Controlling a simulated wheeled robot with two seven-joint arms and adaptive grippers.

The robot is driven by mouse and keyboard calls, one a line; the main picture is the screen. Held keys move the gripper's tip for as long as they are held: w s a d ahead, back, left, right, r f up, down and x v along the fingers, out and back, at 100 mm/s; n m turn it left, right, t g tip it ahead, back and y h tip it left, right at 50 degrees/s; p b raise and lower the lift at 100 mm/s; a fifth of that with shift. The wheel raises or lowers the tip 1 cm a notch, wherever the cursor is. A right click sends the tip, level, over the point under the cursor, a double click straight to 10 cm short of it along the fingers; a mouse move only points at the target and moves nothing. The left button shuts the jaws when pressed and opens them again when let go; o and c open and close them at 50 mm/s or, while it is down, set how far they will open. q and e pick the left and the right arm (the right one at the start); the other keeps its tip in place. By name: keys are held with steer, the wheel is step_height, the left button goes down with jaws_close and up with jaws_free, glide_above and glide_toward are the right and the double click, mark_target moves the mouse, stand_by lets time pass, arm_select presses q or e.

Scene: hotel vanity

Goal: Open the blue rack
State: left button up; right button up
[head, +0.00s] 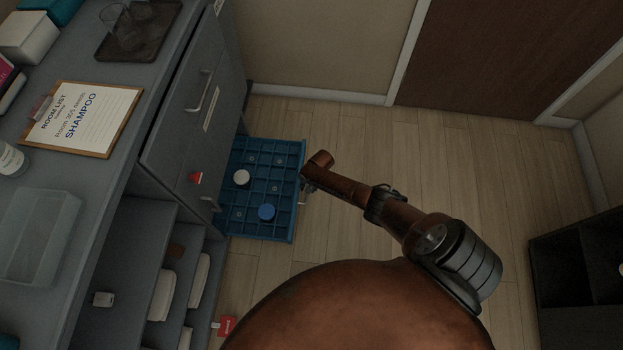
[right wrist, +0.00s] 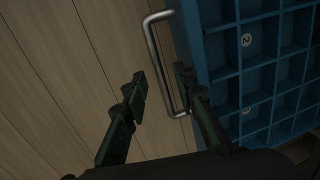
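The blue rack (head: 292,222) is a compartmented drawer, low down, sticking out from the grey cabinet. My right gripper (head: 307,186) is at the rack's outer front edge. In the right wrist view the silver bar handle (right wrist: 160,60) runs along the rack's front (right wrist: 200,50). My right gripper (right wrist: 160,84) has its fingers apart there, one on each side of the handle; I see a gap on the left side. My left gripper is not in view.
The grey cabinet (head: 180,150) has closed upper drawers and open shelves with towels (head: 200,280). The counter carries a clipboard (head: 82,119) and a clear bin (head: 40,235). A black shelf unit (head: 575,270) stands at right. Wooden floor (head: 450,150) is clear between them.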

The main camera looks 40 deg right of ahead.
step_height(320, 180, up, 11)
steer(key=s+d, duration=0.1)
steer(key=shift+s+d, duration=0.3)
stand_by(0.5)
